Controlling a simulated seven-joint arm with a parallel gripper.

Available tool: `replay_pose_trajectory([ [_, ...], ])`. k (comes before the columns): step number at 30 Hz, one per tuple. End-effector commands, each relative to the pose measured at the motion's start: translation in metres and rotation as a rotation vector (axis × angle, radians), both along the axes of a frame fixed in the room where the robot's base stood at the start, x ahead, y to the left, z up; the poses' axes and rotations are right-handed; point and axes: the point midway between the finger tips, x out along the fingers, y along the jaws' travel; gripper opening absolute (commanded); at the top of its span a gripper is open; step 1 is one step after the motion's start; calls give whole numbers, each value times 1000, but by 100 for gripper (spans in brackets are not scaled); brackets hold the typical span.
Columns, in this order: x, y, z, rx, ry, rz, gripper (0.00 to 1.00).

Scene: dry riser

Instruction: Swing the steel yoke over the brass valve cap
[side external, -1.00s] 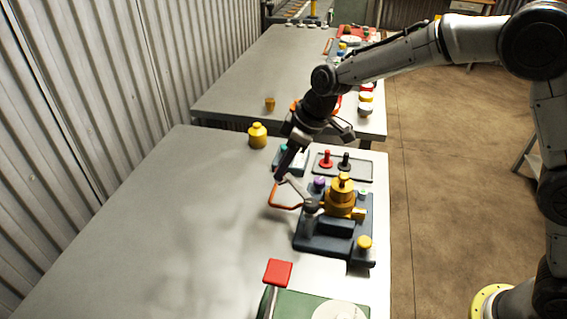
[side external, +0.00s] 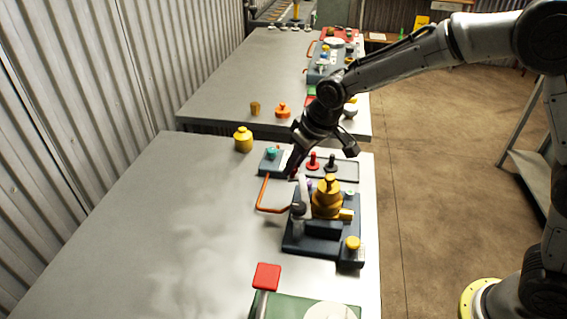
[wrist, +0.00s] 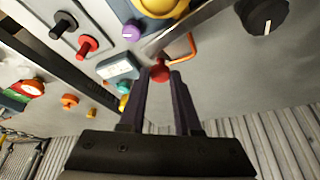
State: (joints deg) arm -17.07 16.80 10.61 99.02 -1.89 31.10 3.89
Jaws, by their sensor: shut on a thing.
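The brass valve cap (side external: 327,196) stands on the dark base of the fixture in the side view; its edge shows at the top of the wrist view (wrist: 163,6). The steel yoke (side external: 303,188) is a pale bar running from its dark-topped pivot post, beside the cap on the left. In the wrist view the yoke (wrist: 190,24) slants from the black pivot knob to a red ball (wrist: 160,72). My gripper (wrist: 159,80) is shut on that red ball at the yoke's free end. In the side view my gripper (side external: 291,174) hides the ball. The yoke is beside the cap, not over it.
An orange bent handle (side external: 262,196) sticks out left of the fixture. A purple knob (wrist: 132,30) is close to the yoke. Behind are a box with a teal button (side external: 271,153) and a tray with red and black pegs (side external: 331,161). The table's left is clear.

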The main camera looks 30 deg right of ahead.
Motion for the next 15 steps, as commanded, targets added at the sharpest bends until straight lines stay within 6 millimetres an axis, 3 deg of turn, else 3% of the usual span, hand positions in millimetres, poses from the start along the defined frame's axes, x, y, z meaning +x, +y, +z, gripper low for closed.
replay_pose_trajectory([
  [15, -17, -21, 1, 1, -2, -249, 0],
])
